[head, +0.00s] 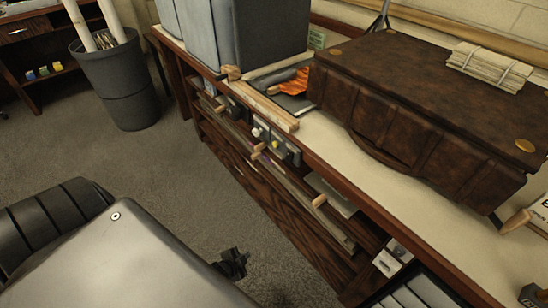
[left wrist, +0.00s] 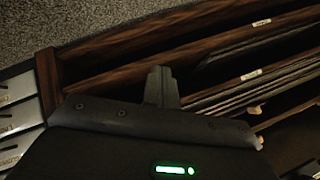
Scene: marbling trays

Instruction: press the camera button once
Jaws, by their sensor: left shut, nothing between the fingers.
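My left gripper (head: 232,264) shows as a small dark shape low in the head view, beyond the large grey part of my own body. It is in front of the wooden cabinet and apart from it. In the left wrist view its fingers (left wrist: 160,86) are shut together and empty, pointing towards wooden shelves. I cannot pick out a camera or its button for certain in either view. Small grey boxes with round knobs (head: 262,133) stand in the upper cabinet shelf, too small to identify. My right gripper is not in view.
A long counter (head: 440,224) tops the wooden cabinet (head: 262,196). It carries a brown leather case (head: 400,85) and a grey bin (head: 262,35). A dark wastebasket (head: 118,85) stands at the back left. The carpet (head: 150,165) between is clear.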

